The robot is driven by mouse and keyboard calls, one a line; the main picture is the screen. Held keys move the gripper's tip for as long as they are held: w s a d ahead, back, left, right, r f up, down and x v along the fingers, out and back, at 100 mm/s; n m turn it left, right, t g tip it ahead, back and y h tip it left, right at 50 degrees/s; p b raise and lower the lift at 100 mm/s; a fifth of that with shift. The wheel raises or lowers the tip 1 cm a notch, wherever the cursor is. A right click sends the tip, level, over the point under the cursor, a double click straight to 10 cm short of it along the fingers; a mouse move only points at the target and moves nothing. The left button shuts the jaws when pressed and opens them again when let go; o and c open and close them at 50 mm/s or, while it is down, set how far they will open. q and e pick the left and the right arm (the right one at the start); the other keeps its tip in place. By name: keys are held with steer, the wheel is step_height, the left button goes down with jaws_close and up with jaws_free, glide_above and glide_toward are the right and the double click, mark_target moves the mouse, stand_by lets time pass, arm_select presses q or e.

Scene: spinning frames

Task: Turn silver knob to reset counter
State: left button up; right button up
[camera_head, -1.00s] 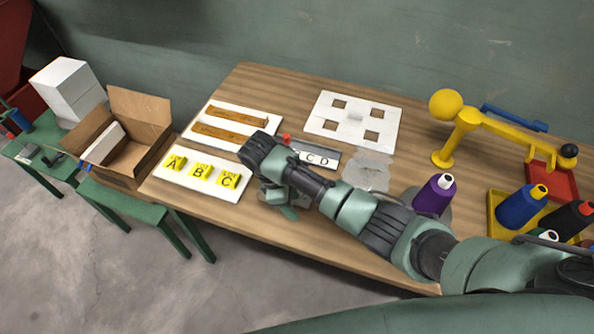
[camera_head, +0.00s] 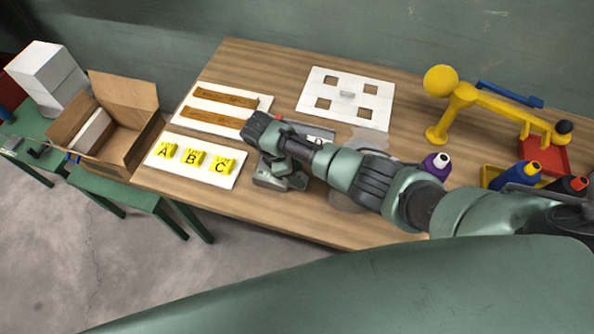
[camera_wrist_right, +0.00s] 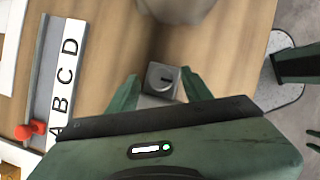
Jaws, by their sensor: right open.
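A small silver knob (camera_wrist_right: 162,80) with a dark mark on its face shows in the right wrist view. It lies between the two green fingers of my right gripper (camera_wrist_right: 164,90), which is open, with a visible gap on each side. In the head view my right gripper (camera_head: 290,184) points down at the table beside a small grey device (camera_head: 266,179), probably the counter, partly hidden by the gripper. I cannot make out the counter's digits. My left gripper does not show.
A white plate with yellow A, B, C blocks (camera_head: 193,158) lies left of the gripper. A lettered slider strip (camera_wrist_right: 60,75) with a red knob (camera_wrist_right: 30,130) is close by. A purple spool (camera_head: 436,165) and yellow lever arm (camera_head: 490,108) stand to the right.

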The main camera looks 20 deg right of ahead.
steer(key=shift+s, duration=0.1)
steer(key=shift+c, duration=0.7)
jaws_close()
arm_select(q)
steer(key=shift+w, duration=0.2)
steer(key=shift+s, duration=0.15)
arm_select(e)
steer(key=m+g, duration=0.1)
steer(key=m, duration=0.1)
steer(key=m+y+b, duration=0.1)
steer(key=m, duration=0.2)
steer(key=shift+w+m+g, duration=0.2)
steer(key=shift+m+g, duration=0.1)
steer(key=shift+g, duration=0.1)
steer(key=m+y, duration=0.1)
steer(key=m, duration=0.2)
steer(key=shift+d+g+b, duration=0.1)
steer(key=shift+g+b, duration=0.25)
steer(key=shift+g, duration=0.05)
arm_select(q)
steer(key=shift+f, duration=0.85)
arm_select(e)
steer(key=shift+w+d+m+g+y, duration=0.15)
steer(key=shift+m+g+y, duration=0.25)
steer(key=shift+m, duration=1.2)
steer(key=shift+r, duration=0.1)
